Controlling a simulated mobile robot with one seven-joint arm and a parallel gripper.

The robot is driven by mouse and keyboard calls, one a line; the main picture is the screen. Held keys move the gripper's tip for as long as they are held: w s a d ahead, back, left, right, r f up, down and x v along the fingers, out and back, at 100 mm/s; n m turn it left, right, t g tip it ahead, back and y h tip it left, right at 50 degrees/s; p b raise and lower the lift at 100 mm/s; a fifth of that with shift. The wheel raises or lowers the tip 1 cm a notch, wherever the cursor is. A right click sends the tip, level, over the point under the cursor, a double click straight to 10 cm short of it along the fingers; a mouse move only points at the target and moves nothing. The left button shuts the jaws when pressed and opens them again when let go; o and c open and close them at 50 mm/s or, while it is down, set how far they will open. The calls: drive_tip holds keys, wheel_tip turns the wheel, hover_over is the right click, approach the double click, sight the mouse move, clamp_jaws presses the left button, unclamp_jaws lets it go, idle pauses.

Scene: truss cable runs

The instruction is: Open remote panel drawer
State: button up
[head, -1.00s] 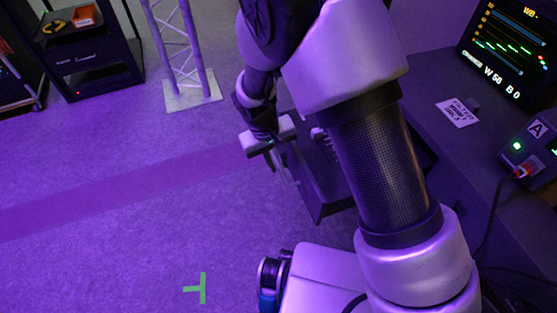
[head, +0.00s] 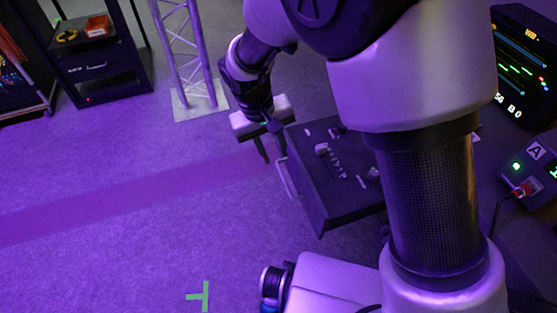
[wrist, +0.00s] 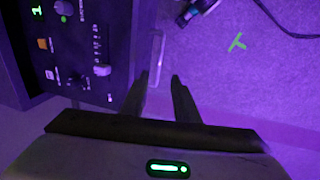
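The remote panel drawer (head: 335,205) is a dark box standing out from the desk, with knobs and sliders on its top face. Its top also shows in the wrist view (wrist: 75,75), at the upper left. A thin pale bar handle (head: 286,178) runs along its front side. In the wrist view the handle (wrist: 157,55) lies just beyond the fingertips, nearer the left finger. My gripper (head: 271,158) is open and empty at the handle's far end. Its two fingers (wrist: 161,77) are apart in the wrist view. Whether a finger touches the handle cannot be told.
The desk carries a monitor (head: 527,65) and a box marked A (head: 532,170) with a red-plugged cable at the right. A truss tower (head: 190,60) and a rack (head: 100,65) stand at the back left. The floor left of the drawer is clear, with a green tape mark (head: 204,297).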

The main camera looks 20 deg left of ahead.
drive_tip(key=shift+s+a+r+p, duration=0.1)
drive_tip(key=shift+a+r, duration=0.05)
drive_tip(key=shift+r, duration=0.65)
drive_tip(key=shift+s+a+r+p, duration=0.1)
drive_tip(key=shift+r, duration=0.65)
drive_tip(key=shift+s+a+r+p, duration=0.1)
drive_tip(key=shift+a+r, duration=0.05)
drive_tip(key=shift+r, duration=0.65)
drive_tip(key=shift+s, duration=0.1)
